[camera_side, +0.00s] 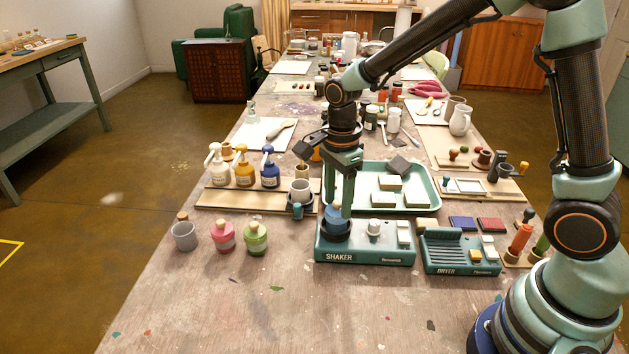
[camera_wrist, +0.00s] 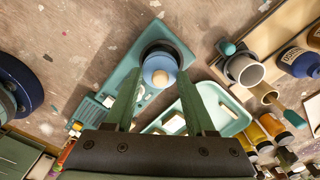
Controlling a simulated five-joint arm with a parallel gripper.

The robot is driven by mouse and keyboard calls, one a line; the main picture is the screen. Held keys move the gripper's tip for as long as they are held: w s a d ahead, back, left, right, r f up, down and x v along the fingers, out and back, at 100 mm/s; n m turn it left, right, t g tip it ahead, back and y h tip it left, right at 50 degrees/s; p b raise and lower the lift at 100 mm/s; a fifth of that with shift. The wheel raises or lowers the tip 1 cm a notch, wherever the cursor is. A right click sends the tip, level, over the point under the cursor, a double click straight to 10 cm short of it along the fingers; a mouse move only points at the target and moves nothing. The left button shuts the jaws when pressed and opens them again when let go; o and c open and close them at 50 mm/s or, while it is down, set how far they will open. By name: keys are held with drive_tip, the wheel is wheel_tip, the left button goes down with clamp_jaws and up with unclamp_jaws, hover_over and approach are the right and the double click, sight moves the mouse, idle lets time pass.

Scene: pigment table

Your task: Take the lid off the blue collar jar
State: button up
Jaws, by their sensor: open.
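The blue jar (camera_side: 334,214) sits in the dark round cup of the teal shaker (camera_side: 365,256). From above, in the wrist view, the blue jar (camera_wrist: 160,64) shows a round blue top with a small tan knob (camera_wrist: 160,77) at its centre, so the lid appears to be on. My gripper (camera_side: 338,207) is open and points down over the jar. In the wrist view my gripper's two green fingers (camera_wrist: 160,74) lie on either side of the jar, with space at both sides. Whether the fingertips reach lid height is hard to tell.
A pink jar (camera_side: 223,237) and a green jar (camera_side: 255,238) stand left of the shaker. A teal dryer (camera_side: 458,252) stands to its right, a teal tray (camera_side: 428,203) behind. Pump bottles (camera_side: 243,172) stand on a board at the left. The front tabletop is clear.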

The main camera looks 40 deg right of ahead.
clamp_jaws()
idle(0.3)
